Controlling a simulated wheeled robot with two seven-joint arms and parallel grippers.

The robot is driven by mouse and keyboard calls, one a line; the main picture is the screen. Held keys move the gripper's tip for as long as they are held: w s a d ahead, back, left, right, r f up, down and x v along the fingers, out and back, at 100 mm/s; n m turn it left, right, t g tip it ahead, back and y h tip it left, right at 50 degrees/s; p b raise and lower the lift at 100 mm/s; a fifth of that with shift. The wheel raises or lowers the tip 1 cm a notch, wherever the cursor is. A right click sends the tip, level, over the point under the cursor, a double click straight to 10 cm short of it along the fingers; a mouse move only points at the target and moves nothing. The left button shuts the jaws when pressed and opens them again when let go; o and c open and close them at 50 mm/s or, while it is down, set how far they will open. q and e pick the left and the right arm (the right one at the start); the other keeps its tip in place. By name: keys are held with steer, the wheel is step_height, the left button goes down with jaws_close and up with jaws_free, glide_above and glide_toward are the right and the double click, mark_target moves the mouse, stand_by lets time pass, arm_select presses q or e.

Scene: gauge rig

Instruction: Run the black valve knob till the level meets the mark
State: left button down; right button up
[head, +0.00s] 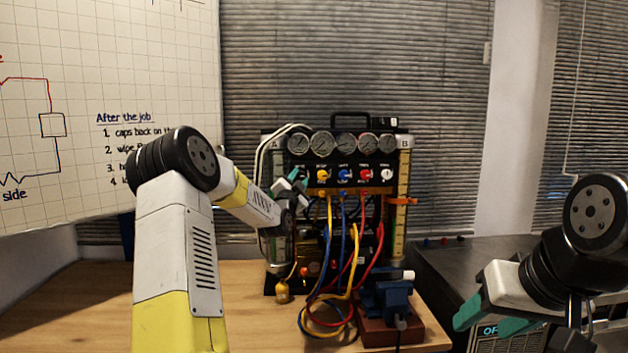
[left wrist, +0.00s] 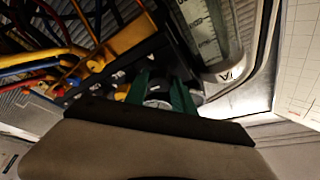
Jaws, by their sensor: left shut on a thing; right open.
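The gauge rig (head: 352,135) stands on the wooden bench, with tube A (head: 278,245) at its left and tube B (head: 403,170) at its right. Tube B looks yellowish and carries an orange clip (head: 402,201); I cannot read the liquid level in either tube. My left gripper (head: 297,182) is at the left end of the valve row. In the left wrist view its green fingers (left wrist: 162,92) are shut around a dark knob with a pale face (left wrist: 158,98), mostly hidden. My right gripper (head: 491,318) is open and empty at the lower right.
Yellow (head: 322,175), blue (head: 345,175), red (head: 366,174) and white (head: 386,174) knobs sit beside the held one. Coloured hoses (head: 350,290) hang in front. A blue vise-like device (head: 388,297) stands at the bench's right; a whiteboard (head: 100,70) is at left.

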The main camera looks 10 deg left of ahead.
arm_select(q)
steer(key=shift+d+n, duration=0.1)
steer(key=shift+n, duration=0.4)
steer(key=n+y, duration=0.1)
steer(key=n, duration=0.1)
steer(key=n+y, duration=0.1)
steer(key=n, duration=0.2)
steer(key=shift+d+f+t+y, duration=0.1)
steer(key=shift+t+y, duration=0.2)
steer(key=shift+t, duration=0.1)
steer(key=n+y, duration=0.1)
steer(key=n, duration=0.2)
steer(key=n+y, duration=0.2)
steer(key=n, duration=0.1)
steer(key=shift+w+d+n+g+y, duration=0.1)
steer(key=shift+n+g+y, duration=0.2)
steer(key=shift+n, duration=0.1)
steer(key=n+y, duration=0.1)
steer(key=n, duration=0.2)
steer(key=n+g+y, duration=0.1)
steer(key=n+y, duration=0.1)
steer(key=n, duration=0.1)
steer(key=shift+d+n+g, duration=0.1)
steer(key=shift+n+g, duration=0.2)
steer(key=n+g+y, duration=0.1)
steer(key=n, duration=0.2)
steer(key=n+g, duration=0.1)
steer(key=n, duration=0.1)
steer(key=shift+n+y, duration=0.4)
steer(key=shift+n+g, duration=0.3)
